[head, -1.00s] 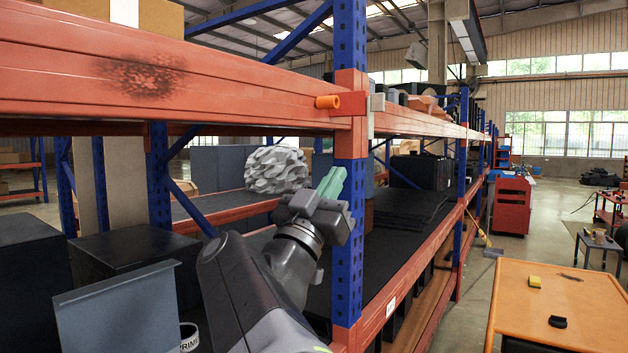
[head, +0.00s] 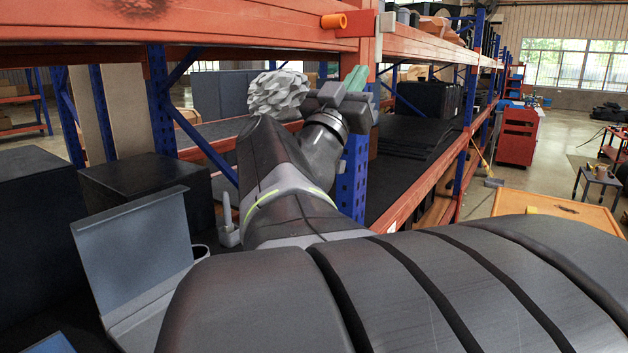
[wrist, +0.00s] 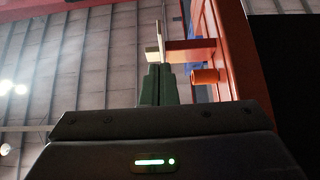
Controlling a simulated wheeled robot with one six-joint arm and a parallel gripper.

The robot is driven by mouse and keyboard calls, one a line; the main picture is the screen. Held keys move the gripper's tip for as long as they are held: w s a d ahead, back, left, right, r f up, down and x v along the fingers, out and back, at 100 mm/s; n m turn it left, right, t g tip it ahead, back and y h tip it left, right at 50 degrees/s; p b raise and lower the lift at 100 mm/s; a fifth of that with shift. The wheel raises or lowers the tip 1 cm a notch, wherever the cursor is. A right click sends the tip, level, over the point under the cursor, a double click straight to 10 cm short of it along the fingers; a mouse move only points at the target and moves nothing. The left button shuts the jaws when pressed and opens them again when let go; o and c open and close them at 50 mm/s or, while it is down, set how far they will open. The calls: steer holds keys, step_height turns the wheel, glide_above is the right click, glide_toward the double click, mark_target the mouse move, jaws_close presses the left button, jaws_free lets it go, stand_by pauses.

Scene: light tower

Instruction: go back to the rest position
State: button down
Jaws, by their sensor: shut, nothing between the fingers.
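My gripper (head: 355,78) is in front of the blue rack upright in the head view, just below the orange shelf beam. Its two green fingers are pressed together and hold nothing. The wrist view also shows the shut fingers (wrist: 159,86), pointing up toward the roof. In that view an orange cylinder (wrist: 205,76) on the red beam is to the right of the fingertips. A gap between the fingers and the beam cannot be judged exactly.
The orange shelf beam (head: 220,22) crosses above my arm, with an orange peg (head: 334,21) on it. A blue upright (head: 351,180) stands beside my wrist. An open grey box (head: 130,245) and black boxes (head: 130,190) are at left. An orange table (head: 550,205) is at right.

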mark_target(376, 49)
steer(key=p+x, duration=0.1)
steer(key=x, duration=0.4)
steer(key=shift+w+d+r, duration=0.1)
steer(key=shift+w+d, duration=0.15)
steer(key=shift+w, duration=0.1)
